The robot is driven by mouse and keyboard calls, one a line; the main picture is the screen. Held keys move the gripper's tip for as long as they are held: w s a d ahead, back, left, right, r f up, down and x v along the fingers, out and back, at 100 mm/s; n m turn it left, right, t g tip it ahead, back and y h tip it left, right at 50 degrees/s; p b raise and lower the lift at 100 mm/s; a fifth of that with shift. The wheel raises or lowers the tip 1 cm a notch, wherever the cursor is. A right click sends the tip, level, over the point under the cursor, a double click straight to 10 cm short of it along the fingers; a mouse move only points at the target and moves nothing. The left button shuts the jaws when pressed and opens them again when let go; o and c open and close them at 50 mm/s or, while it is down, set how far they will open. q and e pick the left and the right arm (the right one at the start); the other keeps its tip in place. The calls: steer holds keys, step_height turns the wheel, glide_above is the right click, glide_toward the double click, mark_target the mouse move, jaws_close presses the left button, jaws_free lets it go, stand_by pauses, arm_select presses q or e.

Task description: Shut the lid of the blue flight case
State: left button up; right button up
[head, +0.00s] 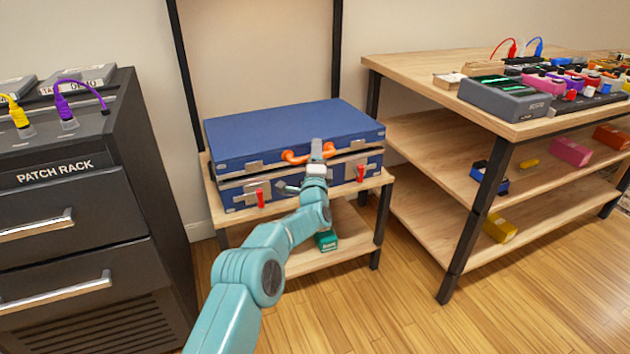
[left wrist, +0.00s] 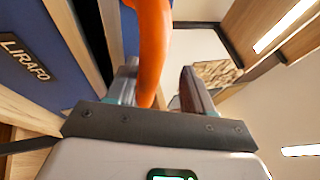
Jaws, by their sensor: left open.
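The blue flight case (head: 290,128) sits on a small wooden stand. Its lid lies low over the base, with a narrow gap along the front edge; I cannot tell whether it is fully down. An orange handle (head: 295,157) is on the front of the lid, and two red latches, left (head: 260,198) and right (head: 360,174), hang on the base's front. My left gripper (head: 316,158) is at the handle. In the left wrist view the orange handle (left wrist: 153,40) passes between the open fingers of the left gripper (left wrist: 158,88). My right gripper is not in view.
The black patch rack (head: 75,190) stands to the left of the stand (head: 300,262). A wooden workbench (head: 425,75) with several pedals stands to the right, with shelves below. A small teal box (head: 326,240) lies on the stand's lower shelf. Floor is free in front.

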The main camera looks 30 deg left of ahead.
arm_select(q)
steer(key=p+v, duration=0.4)
steer(key=v, duration=1.1)
steer(key=shift+s+r, duration=0.2)
steer(key=shift+r, duration=0.1)
steer(key=shift+d, duration=0.1)
